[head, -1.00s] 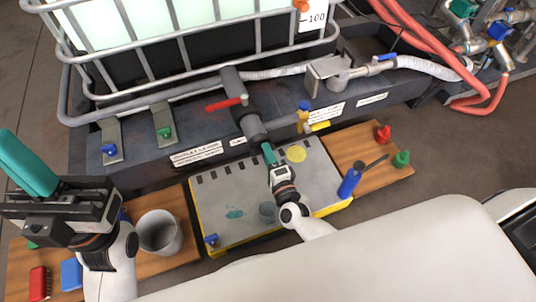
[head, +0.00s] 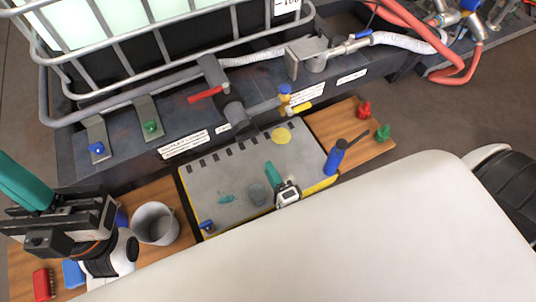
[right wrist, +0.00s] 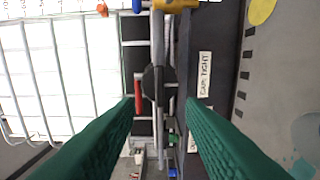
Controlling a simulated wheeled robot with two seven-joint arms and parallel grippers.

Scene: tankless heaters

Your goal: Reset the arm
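My right gripper (head: 271,172) hangs above the grey mat, short of the tank's outlet valve. In the right wrist view its two teal fingers (right wrist: 160,108) stand wide apart with nothing between them. My left gripper (head: 22,180) is at the left edge of the head view, above the wooden board. Its teal finger side shows, but the gap between the fingers is hidden. The outlet valve has a red handle (head: 206,94) and also shows in the right wrist view (right wrist: 138,92).
A grey mat (head: 225,185) with yellow edges lies on a wooden bench (head: 345,118). A grey bucket (head: 155,224) stands left, a blue bottle (head: 335,157) right. Red (head: 364,109) and green (head: 383,133) pieces sit at the right end. A caged tank (head: 150,25) stands behind.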

